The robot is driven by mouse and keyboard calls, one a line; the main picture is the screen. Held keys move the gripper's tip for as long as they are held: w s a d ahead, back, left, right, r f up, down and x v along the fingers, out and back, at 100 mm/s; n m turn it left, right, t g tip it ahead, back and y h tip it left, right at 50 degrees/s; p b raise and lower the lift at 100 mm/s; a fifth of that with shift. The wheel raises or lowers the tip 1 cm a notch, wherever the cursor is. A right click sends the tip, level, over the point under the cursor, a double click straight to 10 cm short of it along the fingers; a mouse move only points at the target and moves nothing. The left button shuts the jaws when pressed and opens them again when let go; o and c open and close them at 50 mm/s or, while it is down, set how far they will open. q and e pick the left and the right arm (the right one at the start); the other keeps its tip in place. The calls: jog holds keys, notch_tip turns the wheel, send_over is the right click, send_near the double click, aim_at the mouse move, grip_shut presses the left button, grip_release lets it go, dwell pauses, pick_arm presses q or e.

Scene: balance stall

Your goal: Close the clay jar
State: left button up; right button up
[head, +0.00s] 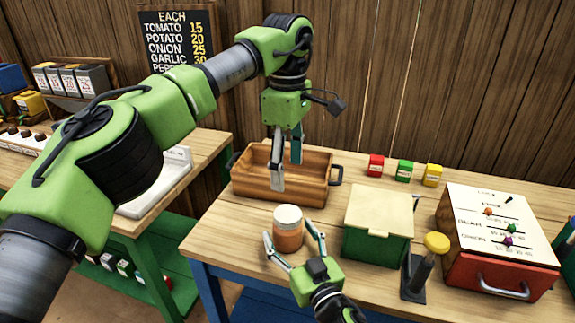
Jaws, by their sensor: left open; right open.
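The clay jar (288,237) stands upright on the wooden table, orange-brown in the body with a pale, whitish top (288,215). I cannot tell whether that top is a separate lid or how it is seated. My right gripper (288,230) is open, coming from the front, with one finger on each side of the jar; I cannot tell whether they touch it. My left gripper (287,172) is open and points down over the wooden tray (250,188), behind the jar. It holds nothing that I can see.
A slanted counter box (500,240) is farther right. Small red, green and yellow boxes (404,171) stand at the back.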

jog(key=v, duration=1.2)
jog(key=shift+f, duration=0.1)
